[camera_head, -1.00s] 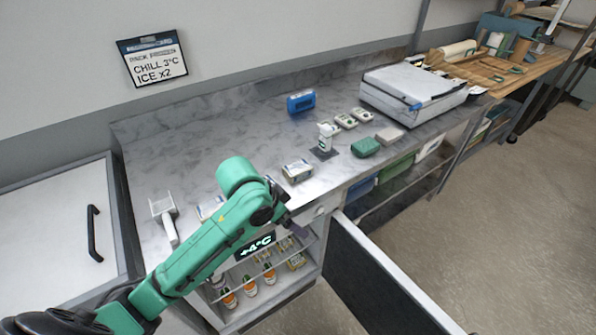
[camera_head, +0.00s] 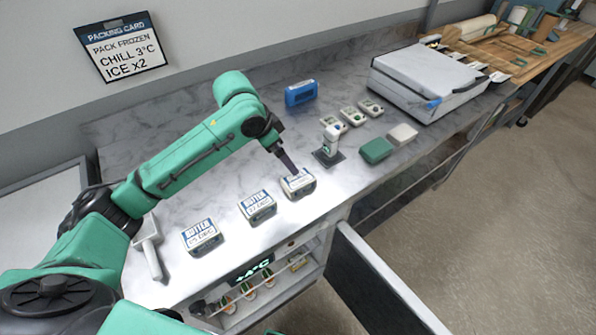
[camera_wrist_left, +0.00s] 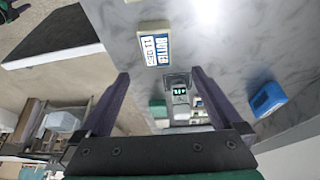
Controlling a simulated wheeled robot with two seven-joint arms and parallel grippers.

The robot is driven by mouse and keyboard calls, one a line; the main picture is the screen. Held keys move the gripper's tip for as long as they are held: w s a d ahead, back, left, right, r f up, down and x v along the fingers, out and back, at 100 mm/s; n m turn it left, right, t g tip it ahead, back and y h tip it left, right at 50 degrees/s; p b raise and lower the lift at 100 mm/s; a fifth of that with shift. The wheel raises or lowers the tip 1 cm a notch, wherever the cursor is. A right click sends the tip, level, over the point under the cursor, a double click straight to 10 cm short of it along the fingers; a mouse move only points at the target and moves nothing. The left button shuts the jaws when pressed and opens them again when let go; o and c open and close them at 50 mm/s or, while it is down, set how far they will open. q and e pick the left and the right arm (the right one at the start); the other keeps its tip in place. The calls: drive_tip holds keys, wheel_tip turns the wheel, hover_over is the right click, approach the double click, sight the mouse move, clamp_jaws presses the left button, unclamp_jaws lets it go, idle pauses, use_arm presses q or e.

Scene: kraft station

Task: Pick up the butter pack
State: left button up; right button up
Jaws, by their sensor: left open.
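Three white butter packs with blue labels stand in a row on the marble counter in the head view: a left one (camera_head: 201,236), a middle one (camera_head: 257,207) and a right one (camera_head: 298,184). My left gripper (camera_head: 291,168) is at the right butter pack, with its fingers partly overlapping it in the picture. In the left wrist view my left gripper (camera_wrist_left: 159,75) is open and empty, and a butter pack (camera_wrist_left: 154,48) lies just beyond the fingertips. Whether they touch it I cannot tell. My right gripper is not in view.
A small stand with a display (camera_head: 330,146) is close right of the right pack. Green (camera_head: 376,150) and pale (camera_head: 402,134) blocks, a blue box (camera_head: 300,93) and a white case (camera_head: 428,80) stand farther off. An open fridge door (camera_head: 385,285) juts out below the counter.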

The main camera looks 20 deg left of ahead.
use_arm(q)
drive_tip(key=p, duration=0.1)
approach(298, 179)
drive_tip(key=shift+d+f, duration=0.35)
drive_tip(key=shift+f, duration=0.25)
drive_tip(key=shift+d+f, duration=0.35)
drive_tip(key=shift+f, duration=0.25)
drive_tip(key=x, duration=0.2)
drive_tip(key=p+x, duration=0.1)
drive_tip(key=x, duration=0.1)
drive_tip(key=w+a+p+x, duration=0.1)
drive_tip(key=x, duration=0.1)
drive_tip(key=shift+d+f, duration=0.15)
drive_tip(key=shift+s, duration=0.15)
drive_tip(key=shift+c, duration=0.6)
drive_tip(key=c, duration=1.4)
drive_tip(key=shift+c, duration=0.2)
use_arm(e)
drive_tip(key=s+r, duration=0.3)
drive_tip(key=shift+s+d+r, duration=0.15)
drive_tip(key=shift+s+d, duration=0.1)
